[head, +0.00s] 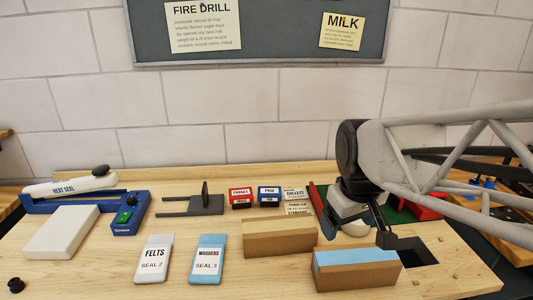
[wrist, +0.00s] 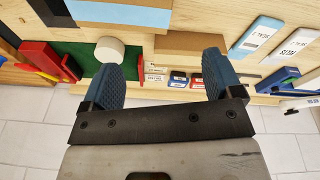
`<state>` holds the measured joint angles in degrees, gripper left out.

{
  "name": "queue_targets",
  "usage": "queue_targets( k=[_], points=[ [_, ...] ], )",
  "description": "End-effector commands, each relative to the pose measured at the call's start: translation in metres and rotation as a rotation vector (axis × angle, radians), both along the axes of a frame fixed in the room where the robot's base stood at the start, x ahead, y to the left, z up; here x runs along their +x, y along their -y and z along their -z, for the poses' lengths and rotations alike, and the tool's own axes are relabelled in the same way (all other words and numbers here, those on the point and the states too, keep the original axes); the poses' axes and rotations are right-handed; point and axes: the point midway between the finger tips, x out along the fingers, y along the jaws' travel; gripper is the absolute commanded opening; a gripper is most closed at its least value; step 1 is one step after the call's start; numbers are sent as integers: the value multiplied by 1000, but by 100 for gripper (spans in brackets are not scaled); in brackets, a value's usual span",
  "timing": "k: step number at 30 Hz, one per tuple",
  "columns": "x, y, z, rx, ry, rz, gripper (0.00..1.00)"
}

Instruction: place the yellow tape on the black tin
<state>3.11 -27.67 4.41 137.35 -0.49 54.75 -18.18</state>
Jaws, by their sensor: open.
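I cannot make out a yellow tape or a black tin in either view. My gripper (wrist: 163,75) is open, with its two blue ribbed fingers wide apart and nothing held between them. In the head view my arm reaches in from the right over the bench's right half and hides part of what lies behind it. In the wrist view a white round thing (wrist: 110,49) shows on a green mat (wrist: 85,55), near the left fingertip; I cannot tell what it is.
A blue-topped cardboard box (head: 356,279) and a plain cardboard box (head: 279,243) stand near a dark rectangular opening (head: 421,254). FELTS (head: 154,260) and WASHERS (head: 207,260) packs lie at the front. A heat sealer (head: 70,186) is at left. Small labelled boxes (head: 241,196) stand mid-bench.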

Motion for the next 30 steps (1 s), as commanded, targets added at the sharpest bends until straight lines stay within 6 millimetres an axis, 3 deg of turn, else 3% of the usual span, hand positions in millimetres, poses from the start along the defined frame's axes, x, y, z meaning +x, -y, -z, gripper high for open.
queue_targets(
  k=[6,12,30],
  points=[
    [-51,-12,16,38,26,160,85],
    [-76,-17,26,62,40,254,85],
    [-82,-18,30,68,42,281,85]
  ],
)
